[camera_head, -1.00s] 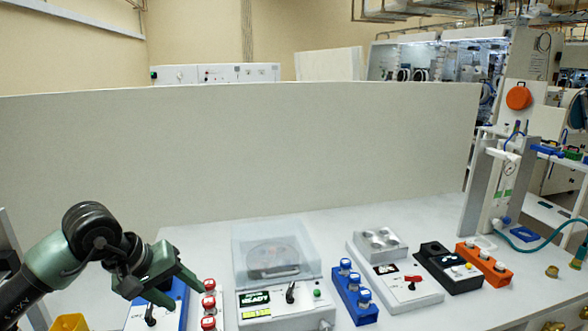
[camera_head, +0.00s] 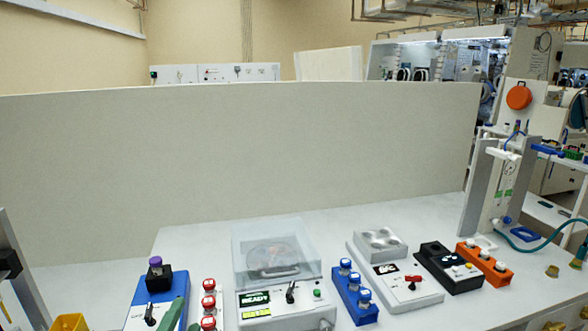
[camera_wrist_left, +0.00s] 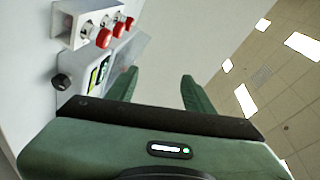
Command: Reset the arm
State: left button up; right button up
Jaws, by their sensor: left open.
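My left gripper (camera_wrist_left: 160,88) is open in the left wrist view, its two green fingers apart with nothing between them. In the head view only a green part of the left gripper (camera_head: 178,314) shows at the bottom edge, in front of the blue device (camera_head: 172,290). My right gripper is in neither view.
A white rack of red-capped vials (camera_head: 208,290) stands beside the blue device; it also shows in the left wrist view (camera_wrist_left: 72,22). A clear-lidded centrifuge (camera_head: 300,312), blue rack (camera_head: 341,292) and orange rack (camera_head: 487,268) follow rightward. The rear bench is clear.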

pick_arm(q)
jog(key=s+a+f+n+g, duration=0.2)
jog(key=s+f+n+g, duration=0.55)
jog(key=s+f, duration=0.55)
jog(key=s+d+f+n+g, duration=0.2)
jog(key=s+f+n+g, duration=0.35)
jog(key=s+f, duration=0.5)
jog(key=s+f+m+g, duration=0.1)
jog(key=s+f+g, duration=0.15)
jog(key=f, duration=2.15)
jog(key=s+a+f, duration=0.2)
jog(key=s+f, duration=1.5)
jog(key=shift+s+a+g+h, duration=0.3)
jog(key=shift+s+a+g, duration=0.05)
jog(key=shift+s+a, duration=0.05)
